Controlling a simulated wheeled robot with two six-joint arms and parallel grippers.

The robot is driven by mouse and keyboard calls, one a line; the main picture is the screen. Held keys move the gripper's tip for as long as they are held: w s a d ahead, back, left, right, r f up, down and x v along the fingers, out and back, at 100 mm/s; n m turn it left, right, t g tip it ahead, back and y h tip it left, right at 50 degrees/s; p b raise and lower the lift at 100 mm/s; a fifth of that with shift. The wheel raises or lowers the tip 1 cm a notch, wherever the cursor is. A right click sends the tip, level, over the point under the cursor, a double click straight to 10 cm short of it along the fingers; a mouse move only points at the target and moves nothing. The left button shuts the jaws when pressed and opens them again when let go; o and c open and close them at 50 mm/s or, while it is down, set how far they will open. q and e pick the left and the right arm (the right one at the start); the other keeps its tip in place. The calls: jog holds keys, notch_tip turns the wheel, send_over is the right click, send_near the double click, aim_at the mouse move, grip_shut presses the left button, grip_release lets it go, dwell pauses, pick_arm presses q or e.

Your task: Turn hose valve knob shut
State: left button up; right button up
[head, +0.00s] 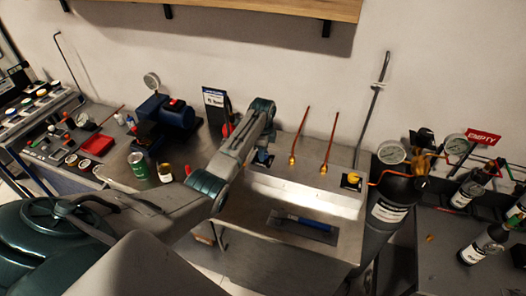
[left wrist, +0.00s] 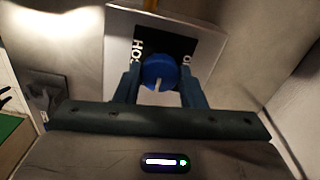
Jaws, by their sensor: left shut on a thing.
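The blue hose valve knob (left wrist: 160,70) sits on a dark label plate (left wrist: 186,44) with partly hidden white letters starting "HO". A white pointer mark on the knob points down in the left wrist view. My left gripper (left wrist: 159,82) is shut on the knob, one finger on each side. In the head view my left arm reaches over the bench to the metal panel, and the left gripper (head: 263,158) is partly hidden by the arm. My right gripper is not in view.
Copper pipes (head: 328,152) rise from the panel right of my arm. A yellow knob (head: 352,179) is at its right end. A blue-handled tool (head: 302,223) lies in front. A dark gas cylinder (head: 393,200) stands right, and a blue pump (head: 165,118) left.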

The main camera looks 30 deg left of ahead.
pick_arm(q)
jog(key=shift+r, duration=0.1)
jog(key=o, duration=1)
notch_tip(320, 180, up, 11)
jog(key=b, duration=0.4)
jog(key=shift+f, duration=0.25)
